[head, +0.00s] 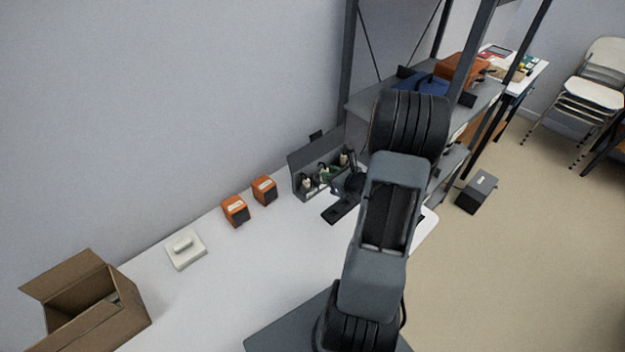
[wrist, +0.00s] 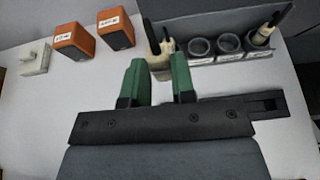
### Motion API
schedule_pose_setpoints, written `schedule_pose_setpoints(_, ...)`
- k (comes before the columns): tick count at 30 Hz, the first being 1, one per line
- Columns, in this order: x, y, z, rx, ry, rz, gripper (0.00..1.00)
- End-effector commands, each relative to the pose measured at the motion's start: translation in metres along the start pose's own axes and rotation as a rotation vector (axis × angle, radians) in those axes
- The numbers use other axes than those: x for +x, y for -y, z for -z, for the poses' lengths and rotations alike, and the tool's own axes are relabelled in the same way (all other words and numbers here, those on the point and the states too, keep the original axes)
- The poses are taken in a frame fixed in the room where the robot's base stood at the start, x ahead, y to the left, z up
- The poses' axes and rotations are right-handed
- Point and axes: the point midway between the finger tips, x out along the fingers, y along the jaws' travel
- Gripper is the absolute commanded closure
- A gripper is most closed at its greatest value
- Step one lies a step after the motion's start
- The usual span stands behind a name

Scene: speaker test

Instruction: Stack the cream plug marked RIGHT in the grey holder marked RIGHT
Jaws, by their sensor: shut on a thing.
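My gripper (wrist: 158,80) has green fingers and is shut on a cream plug (wrist: 156,64), which shows between the fingertips. The fingers partly hide it, and its marking cannot be read. The grey holder (wrist: 270,56) has a row of round sockets just beyond and to the right of the fingertips. Two sockets in the middle look empty. Another cream plug (wrist: 264,34) with a black top stands at the right end. In the head view the holder (head: 312,154) is at the back of the table, and my arm partly hides the gripper. The holder labels are too small to read.
Two orange speakers (head: 235,210) (head: 264,190) stand left of the holder. A cream block with a raised bar (head: 186,249) lies farther left, and an open cardboard box (head: 124,307) is at the front left. The white table (head: 250,265) is clear in front. A dark shelf rises behind my arm.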

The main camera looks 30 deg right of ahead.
Motion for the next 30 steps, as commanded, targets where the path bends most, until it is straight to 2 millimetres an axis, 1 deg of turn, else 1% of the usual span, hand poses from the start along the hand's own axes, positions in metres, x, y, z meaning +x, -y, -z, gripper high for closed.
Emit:
schedule_pose_setpoints(1, 0.013, 0.007, 0.004, -0.003, 0.001, -0.005, 0.98)
schedule_pose_setpoints(3, 0.030, 0.017, 0.007, -0.004, 0.000, -0.007, 0.98)
schedule_pose_setpoints(8, 0.068, 0.039, 0.009, -0.006, 0.001, -0.010, 0.98)
schedule_pose_setpoints(9, 0.076, 0.043, 0.016, -0.003, 0.000, -0.010, 0.98)
schedule_pose_setpoints(12, 0.093, 0.051, 0.028, -0.004, 0.001, -0.010, 0.98)
schedule_pose_setpoints(15, 0.105, 0.056, 0.035, -0.005, 0.000, -0.010, 0.98)
schedule_pose_setpoints(18, 0.113, 0.060, 0.038, -0.005, 0.001, -0.010, 0.98)
schedule_pose_setpoints(26, 0.121, 0.065, 0.043, -0.004, 0.001, -0.010, 0.98)
schedule_pose_setpoints(29, 0.129, 0.069, 0.050, -0.004, 0.001, -0.010, 0.98)
schedule_pose_setpoints(30, 0.131, 0.068, 0.056, -0.002, -0.001, -0.010, 0.98)
